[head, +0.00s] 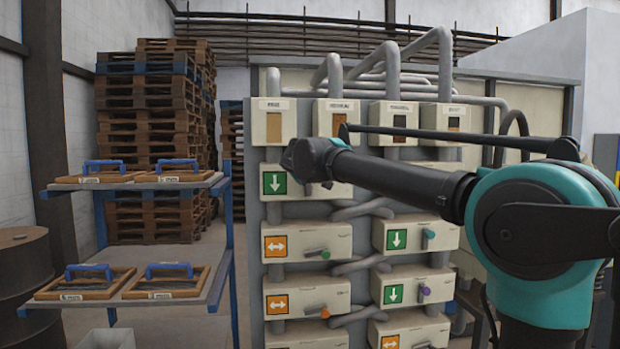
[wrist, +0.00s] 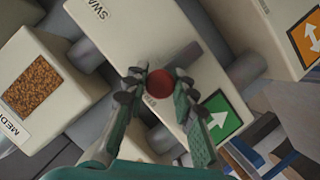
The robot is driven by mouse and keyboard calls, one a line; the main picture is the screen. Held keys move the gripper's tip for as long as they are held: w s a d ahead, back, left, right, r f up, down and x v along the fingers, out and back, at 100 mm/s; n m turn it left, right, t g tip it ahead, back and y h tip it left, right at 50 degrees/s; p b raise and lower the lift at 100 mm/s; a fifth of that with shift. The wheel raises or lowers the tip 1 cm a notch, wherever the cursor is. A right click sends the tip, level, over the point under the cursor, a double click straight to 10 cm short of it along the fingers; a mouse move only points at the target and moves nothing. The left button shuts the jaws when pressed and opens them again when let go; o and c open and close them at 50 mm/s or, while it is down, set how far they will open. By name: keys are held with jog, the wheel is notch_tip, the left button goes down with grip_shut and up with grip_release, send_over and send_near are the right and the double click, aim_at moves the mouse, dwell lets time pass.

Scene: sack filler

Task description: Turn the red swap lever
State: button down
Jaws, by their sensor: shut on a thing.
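The red swap lever's round red knob (wrist: 160,83) shows in the wrist view, on a cream box (wrist: 118,38) with partly visible lettering starting "SWA". A green sign with a white arrow (wrist: 219,117) is on the same box. My gripper (wrist: 158,90) has one finger on each side of the knob and is shut on it. In the head view my arm reaches across to the upper left box with a green down-arrow sign (head: 275,183). My arm covers the red lever and gripper there.
Below stand more cream boxes (head: 305,242) with coloured levers and orange or green signs, linked by grey pipes (head: 360,265). A box with a grain window (wrist: 32,85) lies close by in the wrist view. A blue-framed rack (head: 222,240) with framed trays stands left.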

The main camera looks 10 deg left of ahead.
jog(key=c, duration=1.2)
grip_release()
jog(key=shift+w, duration=0.15)
jog(key=v, duration=1.2)
